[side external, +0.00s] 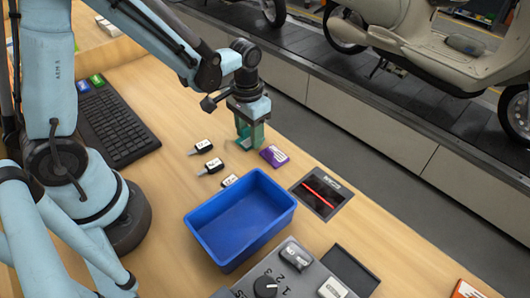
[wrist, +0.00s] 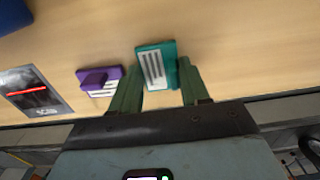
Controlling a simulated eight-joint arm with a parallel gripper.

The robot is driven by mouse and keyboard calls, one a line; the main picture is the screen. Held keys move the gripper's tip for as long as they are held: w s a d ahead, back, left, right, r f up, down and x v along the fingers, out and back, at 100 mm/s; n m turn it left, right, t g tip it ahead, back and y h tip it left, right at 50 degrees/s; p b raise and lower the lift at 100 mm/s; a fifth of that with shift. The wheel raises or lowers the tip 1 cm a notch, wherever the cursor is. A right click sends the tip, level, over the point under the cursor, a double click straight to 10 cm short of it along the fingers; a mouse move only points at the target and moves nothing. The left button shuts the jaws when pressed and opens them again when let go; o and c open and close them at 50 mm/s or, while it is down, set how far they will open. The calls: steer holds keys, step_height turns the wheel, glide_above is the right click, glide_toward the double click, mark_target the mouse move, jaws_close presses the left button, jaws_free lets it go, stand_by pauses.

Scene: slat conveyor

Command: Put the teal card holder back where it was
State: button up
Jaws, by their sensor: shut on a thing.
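The teal card holder (wrist: 155,64), with a white striped card in its face, sits between the green fingers of my gripper (wrist: 157,88) in the wrist view. My gripper (side external: 249,142) is shut on it. In the side view it is low over the wooden counter (side external: 165,190), near the back edge, and the fingers partly hide the card holder (side external: 242,142). I cannot tell whether its underside touches the counter. A purple card holder (side external: 273,156) lies just right of my gripper; it also shows left of the fingers in the wrist view (wrist: 98,79).
Black key fobs (side external: 210,166) lie left of my gripper. A blue bin (side external: 240,218) and a scanner with a red line (side external: 321,193) are in front. A keyboard (side external: 114,125) lies at left. Beyond the counter edge, a conveyor (side external: 325,80) carries scooters.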

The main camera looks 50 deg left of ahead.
mark_target(249, 139)
steer(key=shift+f, duration=0.15)
steer(key=o, duration=0.7)
steer(key=shift+o, duration=0.2)
step_height(249, 139, up, 12)
steer(key=shift+s+a+r+t, duration=0.2)
steer(key=shift+s+r+t, duration=0.1)
steer(key=shift+s+t, duration=0.75)
steer(key=shift+s+a+r+t, duration=0.25)
steer(key=shift+s+t, duration=0.55)
steer(key=shift+t, duration=0.55)
steer(key=shift+s+a+r+t, duration=0.2)
steer(key=shift+s+r+t, duration=0.1)
steer(key=shift+s+t, duration=0.75)
steer(key=shift+w, duration=0.2)
